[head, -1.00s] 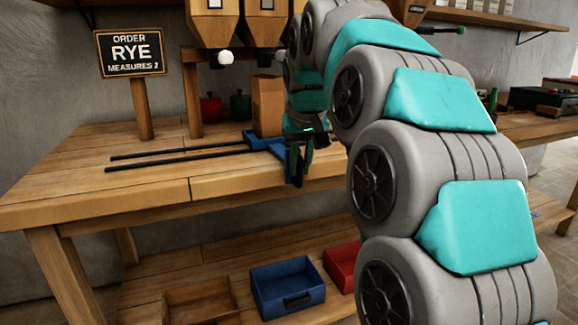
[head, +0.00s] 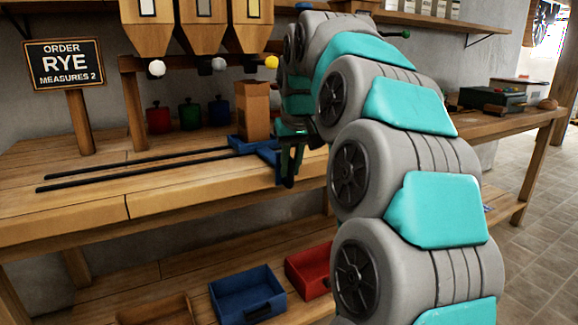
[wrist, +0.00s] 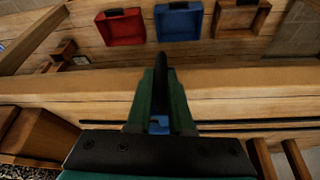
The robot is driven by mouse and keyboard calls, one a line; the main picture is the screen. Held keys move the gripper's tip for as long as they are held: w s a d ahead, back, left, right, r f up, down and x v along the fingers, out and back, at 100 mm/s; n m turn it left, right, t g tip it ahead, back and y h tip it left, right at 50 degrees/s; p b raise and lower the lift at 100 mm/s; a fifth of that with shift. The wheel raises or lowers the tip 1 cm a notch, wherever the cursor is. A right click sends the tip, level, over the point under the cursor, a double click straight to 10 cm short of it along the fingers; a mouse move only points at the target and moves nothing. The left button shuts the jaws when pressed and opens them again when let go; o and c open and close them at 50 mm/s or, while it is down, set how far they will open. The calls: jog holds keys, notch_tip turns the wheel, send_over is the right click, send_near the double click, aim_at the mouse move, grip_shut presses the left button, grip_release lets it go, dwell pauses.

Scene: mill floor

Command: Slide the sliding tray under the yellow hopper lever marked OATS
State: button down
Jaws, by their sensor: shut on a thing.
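The blue sliding tray (head: 245,146) sits on two black rails on the bench, with an upright brown paper bag (head: 254,112) on it. My gripper (head: 288,165) is shut on the tray's front part at the bench edge. The wrist view shows the green fingers (wrist: 160,75) closed, with a bit of blue (wrist: 158,126) between them. The yellow lever knob (head: 271,62) hangs from the rightmost visible hopper (head: 253,28), above and slightly right of the bag in the picture. My arm hides what lies further right. No OATS marking is readable.
A white knob (head: 156,68) and a greyish knob (head: 219,64) hang from hoppers to the left. Red (head: 158,118), green (head: 190,114) and blue (head: 218,112) canisters stand behind the rails. Bins lie on the lower shelf.

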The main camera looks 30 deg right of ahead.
jog(key=c, duration=0.8)
grip_release()
jog(key=shift+r, duration=0.1)
jog(key=shift+v, duration=3.85)
jog(key=s+a+f+n+g, duration=0.1)
jog(key=s+a+f+g, duration=0.1)
jog(key=s+a+f, duration=0.5)
jog(key=s+a+f+n+g, duration=0.1)
jog(key=s+a+f, duration=0.4)
jog(key=f, duration=0.4)
jog(key=s+a+f+g, duration=0.1)
jog(key=s+f, duration=0.4)
jog(key=s, duration=0.1)
jog(key=s+a+f+g, duration=0.1)
jog(key=s+a+f, duration=0.1)
jog(key=s+f, duration=0.4)
jog(key=s+a+f+g+y, duration=0.1)
jog(key=s+f, duration=0.4)
jog(key=s, duration=0.3)
jog(key=shift+s+a+f, duration=0.15)
jog(key=shift+a+f, duration=0.05)
jog(key=shift+f, duration=0.15)
